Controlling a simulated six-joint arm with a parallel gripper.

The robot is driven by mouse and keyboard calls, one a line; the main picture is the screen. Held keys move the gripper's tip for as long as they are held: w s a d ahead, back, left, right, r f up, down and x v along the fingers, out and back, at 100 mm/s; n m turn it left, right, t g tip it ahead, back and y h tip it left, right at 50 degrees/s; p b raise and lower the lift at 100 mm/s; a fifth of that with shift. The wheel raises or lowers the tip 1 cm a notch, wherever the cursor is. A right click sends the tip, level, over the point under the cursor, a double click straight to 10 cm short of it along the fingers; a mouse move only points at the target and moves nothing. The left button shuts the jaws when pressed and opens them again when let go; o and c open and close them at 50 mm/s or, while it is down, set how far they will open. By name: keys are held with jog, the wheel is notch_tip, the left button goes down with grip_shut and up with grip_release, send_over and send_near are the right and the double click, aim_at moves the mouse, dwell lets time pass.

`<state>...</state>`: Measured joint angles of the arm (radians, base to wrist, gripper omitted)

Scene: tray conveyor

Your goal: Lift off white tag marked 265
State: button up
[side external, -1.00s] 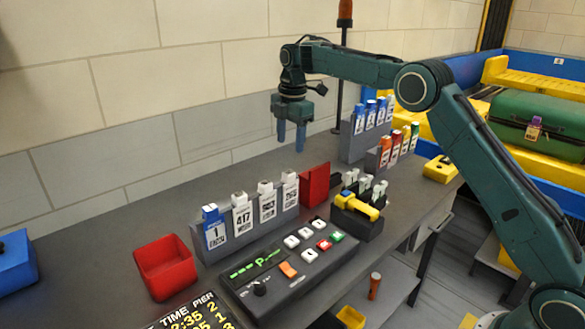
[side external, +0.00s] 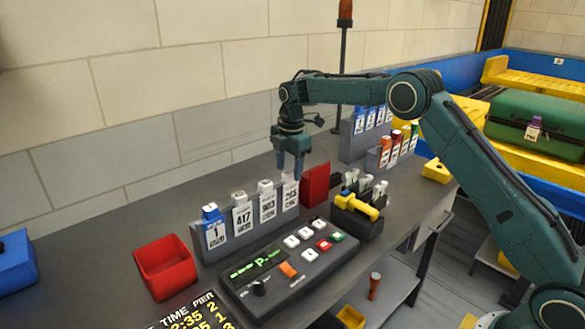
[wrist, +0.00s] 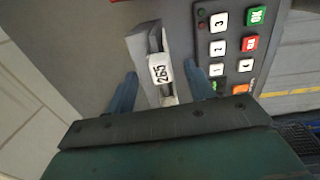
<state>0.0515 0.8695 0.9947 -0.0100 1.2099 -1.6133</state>
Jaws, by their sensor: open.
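The white tag marked 265 (wrist: 160,70) stands in its holder, its number readable in the wrist view. In the side view this white tag (side external: 290,194) is at the right end of the grey rack (side external: 200,246), partly covered at its top by my fingers. My gripper (side external: 289,172) is open and points down at the top of that tag. In the wrist view my fingers (wrist: 159,70) lie on either side of the tag, with a gap to each side. I cannot tell how far down they reach.
The same rack holds a blue tag 1 (side external: 213,229), a white tag 417 (side external: 242,214) and another white tag (side external: 267,203). A red block (side external: 315,184) stands close on the right. A button panel (side external: 290,268) lies in front. A red bin (side external: 165,266) is at left.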

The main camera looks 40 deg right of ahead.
aim_at(288, 181)
jog(key=shift+f, duration=0.2)
jog(key=shift+w+f, duration=0.15)
jog(key=shift+f, duration=1.1)
jog(key=shift+w+f, duration=0.1)
jog(key=shift+f, duration=1.15)
jog(key=shift+c, duration=0.2)
jog(key=c, duration=1)
